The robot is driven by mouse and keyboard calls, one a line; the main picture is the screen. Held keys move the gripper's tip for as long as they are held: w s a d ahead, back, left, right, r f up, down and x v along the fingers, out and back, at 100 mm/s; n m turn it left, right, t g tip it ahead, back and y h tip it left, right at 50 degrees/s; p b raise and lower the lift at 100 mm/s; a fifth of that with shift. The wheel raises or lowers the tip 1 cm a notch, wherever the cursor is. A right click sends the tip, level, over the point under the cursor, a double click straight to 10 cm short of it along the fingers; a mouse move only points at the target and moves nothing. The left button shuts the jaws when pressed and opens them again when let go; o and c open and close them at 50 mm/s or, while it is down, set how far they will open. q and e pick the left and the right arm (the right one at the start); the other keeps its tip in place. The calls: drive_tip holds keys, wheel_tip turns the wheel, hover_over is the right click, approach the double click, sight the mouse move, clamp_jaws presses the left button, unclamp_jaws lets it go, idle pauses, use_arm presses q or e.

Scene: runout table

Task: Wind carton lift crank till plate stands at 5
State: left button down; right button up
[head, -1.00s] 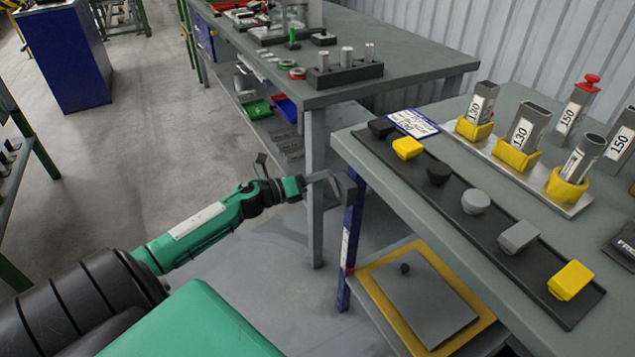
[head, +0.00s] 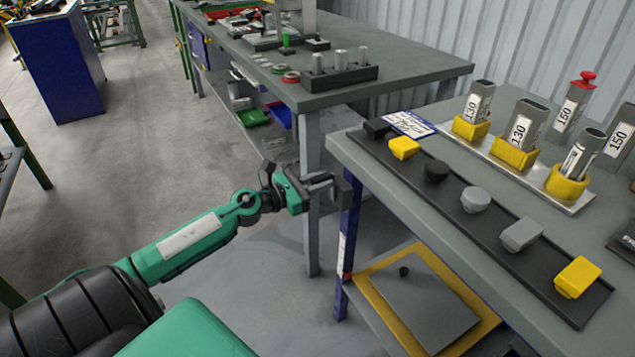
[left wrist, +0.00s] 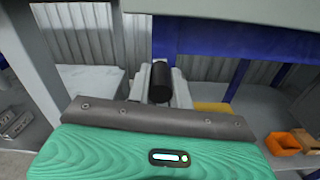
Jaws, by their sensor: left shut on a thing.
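My left gripper (head: 325,184) reaches to the blue post at the near table's left corner. In the left wrist view its fingers are shut around a black cylindrical grip (left wrist: 161,82), which I take for the crank handle. The crank's own arm is mostly hidden. The blue post (head: 347,225) carries a white strip (head: 342,250), too small to read, with a small red mark (head: 347,277) low down. Beside it, below the tabletop, lies a grey plate (head: 425,300) on a yellow-edged platform (head: 375,302), with a dark knob on it. My right gripper is out of view.
The near table (head: 445,150) holds a dark tray (head: 555,285) with several knobs and a rack of labelled tubes. A workbench (head: 405,70) with parts stands behind. A blue cabinet (head: 60,75) is at far left. The floor (head: 150,140) between is clear.

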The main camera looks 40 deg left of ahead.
use_arm(q)
drive_tip(key=shift+s+d+f+m, duration=0.1)
drive_tip(key=shift+d+m, duration=0.2)
drive_tip(key=shift+m, duration=0.1)
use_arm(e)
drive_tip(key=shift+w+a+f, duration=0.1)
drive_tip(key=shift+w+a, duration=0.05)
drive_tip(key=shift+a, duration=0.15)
use_arm(q)
drive_tip(key=shift+d, duration=0.1)
drive_tip(key=c, duration=1.3)
unclamp_jaws()
drive_tip(key=shift+o, duration=0.2)
drive_tip(key=shift+s+a, duration=0.2)
drive_tip(key=shift+s, duration=0.05)
drive_tip(key=b+v, duration=0.1)
drive_tip(key=v, duration=1.2)
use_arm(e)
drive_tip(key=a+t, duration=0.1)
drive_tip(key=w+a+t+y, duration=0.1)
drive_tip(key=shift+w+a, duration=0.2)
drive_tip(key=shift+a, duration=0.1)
use_arm(q)
drive_tip(key=shift+s, duration=0.15)
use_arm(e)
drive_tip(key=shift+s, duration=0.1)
